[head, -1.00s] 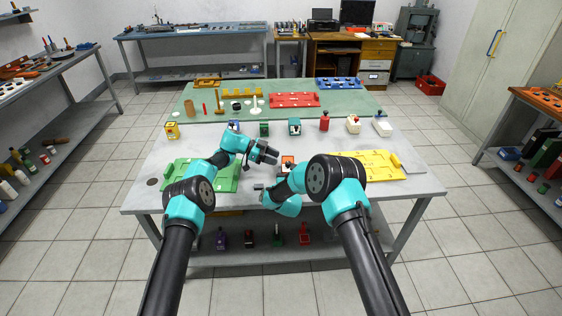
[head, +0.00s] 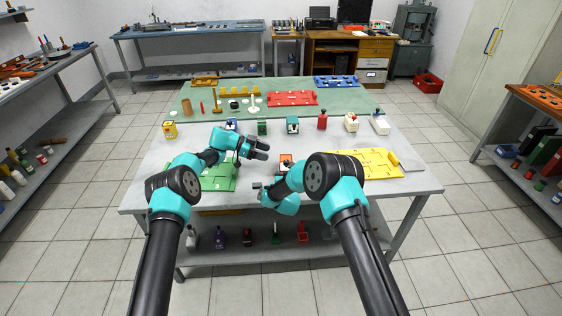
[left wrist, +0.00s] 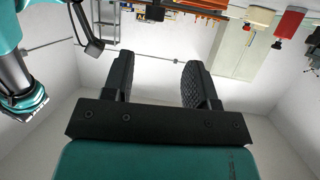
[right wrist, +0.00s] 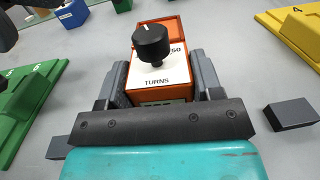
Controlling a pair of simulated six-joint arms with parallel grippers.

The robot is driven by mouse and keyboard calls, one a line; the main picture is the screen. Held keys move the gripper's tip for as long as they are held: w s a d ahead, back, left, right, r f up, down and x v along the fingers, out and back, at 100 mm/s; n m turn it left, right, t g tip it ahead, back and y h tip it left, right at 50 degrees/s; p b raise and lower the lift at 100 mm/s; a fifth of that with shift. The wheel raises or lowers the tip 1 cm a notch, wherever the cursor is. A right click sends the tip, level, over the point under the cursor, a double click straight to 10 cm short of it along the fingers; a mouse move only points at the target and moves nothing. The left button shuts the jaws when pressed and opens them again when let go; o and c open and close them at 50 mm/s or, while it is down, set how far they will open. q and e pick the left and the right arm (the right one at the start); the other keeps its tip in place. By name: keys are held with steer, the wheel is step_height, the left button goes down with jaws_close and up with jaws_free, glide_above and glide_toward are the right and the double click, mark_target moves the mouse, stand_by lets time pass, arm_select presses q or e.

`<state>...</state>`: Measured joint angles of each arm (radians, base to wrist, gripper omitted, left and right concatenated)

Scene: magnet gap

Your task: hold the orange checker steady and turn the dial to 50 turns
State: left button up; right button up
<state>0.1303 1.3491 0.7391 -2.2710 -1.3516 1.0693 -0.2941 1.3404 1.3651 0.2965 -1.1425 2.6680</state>
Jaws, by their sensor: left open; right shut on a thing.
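The orange checker (right wrist: 160,90) is a box with a white top panel marked TURNS and 50. Its black dial (right wrist: 151,42) with a white pointer line stands on that panel. My right gripper (right wrist: 160,92) is shut on the checker, one finger along each side. In the head view the checker (head: 286,159) shows only in part behind my right arm. My left gripper (head: 262,150) is open and empty, held above the table to the left of and beyond the checker. In the left wrist view its fingers (left wrist: 160,85) are wide apart with nothing between them.
A green board (head: 218,180) lies to the left and a yellow board (head: 365,162) to the right. Several small coloured devices stand in a row behind, among them a teal one (head: 292,124) and a red one (head: 322,121). A dark block (right wrist: 290,113) lies right of the checker.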

mark_target(285, 161)
arm_select(q)
steer(key=s+a+n+t, duration=0.2)
steer(key=s+a+t, duration=0.1)
steer(key=shift+s+r+n+y, duration=0.3)
steer(key=shift+s+r+n, duration=0.05)
steer(key=shift+s+n, duration=0.05)
stand_by(0.5)
steer(key=x, duration=1.2)
steer(key=c, duration=0.9)
steer(key=shift+c, duration=0.2)
